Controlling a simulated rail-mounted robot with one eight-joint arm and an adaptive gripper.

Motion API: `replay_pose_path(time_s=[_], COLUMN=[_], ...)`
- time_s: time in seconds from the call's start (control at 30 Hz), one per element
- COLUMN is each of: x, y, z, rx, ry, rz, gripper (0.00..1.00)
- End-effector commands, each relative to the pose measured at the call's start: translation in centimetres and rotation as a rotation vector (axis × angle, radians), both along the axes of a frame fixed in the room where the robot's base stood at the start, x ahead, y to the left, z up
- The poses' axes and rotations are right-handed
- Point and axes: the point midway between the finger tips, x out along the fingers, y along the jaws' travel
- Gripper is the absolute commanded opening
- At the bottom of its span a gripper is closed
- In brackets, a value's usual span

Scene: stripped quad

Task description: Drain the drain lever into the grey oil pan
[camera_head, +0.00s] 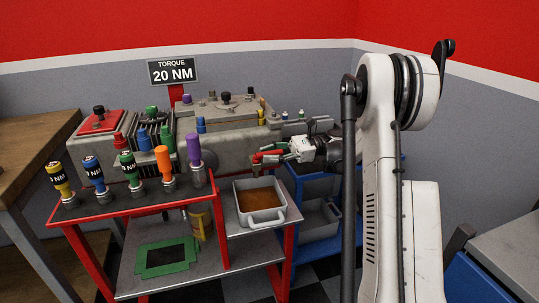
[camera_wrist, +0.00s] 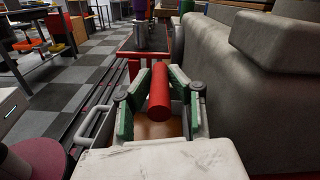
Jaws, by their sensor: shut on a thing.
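The drain lever (camera_head: 263,157) is a red bar low on the right end of the grey engine block. My gripper (camera_head: 277,154) reaches it from the right and is shut on it. In the wrist view the red lever (camera_wrist: 158,98) stands between my gripper's green-padded fingers (camera_wrist: 155,80). The grey oil pan (camera_head: 265,214) sits on the red-framed cart, below the lever, with brown liquid (camera_head: 259,198) in it. In the wrist view the pan's handle (camera_wrist: 92,125) shows left of the fingers, and the rest is mostly hidden. I cannot see a stream.
Several coloured-handle torque drivers (camera_head: 125,165) stand on the cart's upper shelf left of the pan. A tan can (camera_head: 200,221) and a green frame (camera_head: 166,256) are on the lower shelf. The engine block (camera_head: 220,152) lies behind.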

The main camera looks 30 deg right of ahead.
Motion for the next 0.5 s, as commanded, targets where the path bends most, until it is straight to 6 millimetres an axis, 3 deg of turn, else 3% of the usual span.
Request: replay_pose_path(time_s=[0.03,0.07,0.2,0.5], x=[0.03,0.03,0.02,0.01], y=[0.08,0.08,0.06,0.04], z=[0.01,0.01,0.01,0.33], rx=[0.000,0.000,0.000,0.000], ry=[0.000,0.000,0.000,0.000], rz=[0.000,0.000,0.000,-0.001], gripper=[0.00,0.20,0.36,0.36])
